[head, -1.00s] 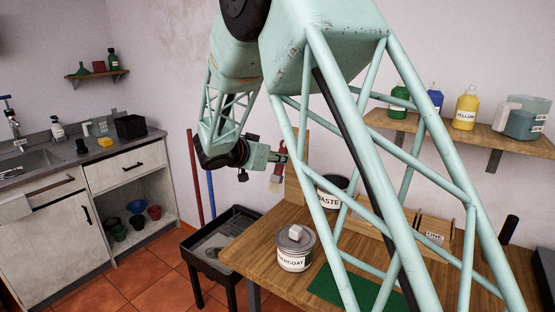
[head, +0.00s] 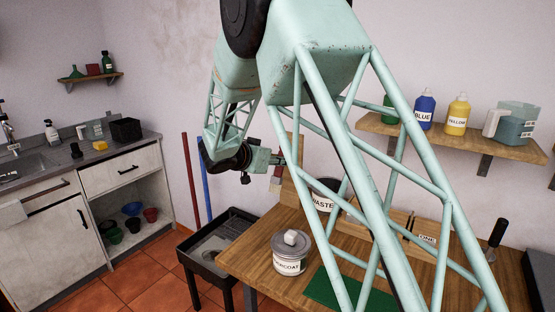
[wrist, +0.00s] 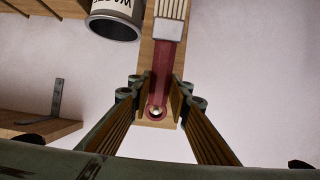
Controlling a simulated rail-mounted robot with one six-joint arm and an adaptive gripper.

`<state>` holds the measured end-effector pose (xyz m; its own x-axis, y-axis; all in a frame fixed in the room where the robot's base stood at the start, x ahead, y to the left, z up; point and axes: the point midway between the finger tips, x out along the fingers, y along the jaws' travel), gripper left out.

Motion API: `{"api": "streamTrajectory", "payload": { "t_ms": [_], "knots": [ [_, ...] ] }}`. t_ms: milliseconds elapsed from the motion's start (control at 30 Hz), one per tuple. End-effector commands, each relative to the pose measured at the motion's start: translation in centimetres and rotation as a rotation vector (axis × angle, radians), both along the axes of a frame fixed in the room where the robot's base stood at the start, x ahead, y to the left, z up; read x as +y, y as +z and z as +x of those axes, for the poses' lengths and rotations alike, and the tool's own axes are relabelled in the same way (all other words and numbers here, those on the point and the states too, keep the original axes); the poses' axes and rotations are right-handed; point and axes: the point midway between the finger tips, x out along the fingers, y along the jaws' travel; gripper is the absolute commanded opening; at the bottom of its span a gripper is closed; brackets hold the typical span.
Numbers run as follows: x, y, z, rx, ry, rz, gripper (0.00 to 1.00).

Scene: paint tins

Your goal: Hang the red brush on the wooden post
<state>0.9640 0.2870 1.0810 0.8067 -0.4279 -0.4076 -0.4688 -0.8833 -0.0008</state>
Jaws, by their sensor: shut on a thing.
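The red brush (wrist: 163,70) is held between the fingers of my gripper (wrist: 156,98), which is shut on its handle. In the wrist view its metal ferrule and pale bristles are at the top and the holed end of the handle is low down. The wooden post (wrist: 147,50) stands directly behind the brush. A small pale round tip shows at the hole; I cannot tell whether it passes through it. In the head view my gripper (head: 277,160) is beside the post (head: 297,150), with the brush mostly hidden.
A dark tin marked WASTE (head: 324,196) stands close to the post. A grey lidded tin (head: 290,260) and a green mat (head: 335,288) are on the wooden bench (head: 240,262). A wall shelf (head: 460,139) holds several bottles and a jug. A black tray (head: 230,217) stands left of the bench.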

Motion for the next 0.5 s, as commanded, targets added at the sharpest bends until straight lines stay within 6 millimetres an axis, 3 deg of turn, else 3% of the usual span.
{"api": "streamTrajectory", "payload": {
  "t_ms": [500],
  "knots": [
    [-0.37,-0.53,0.68,0.0,0.0,0.0,0.07]
  ]
}}
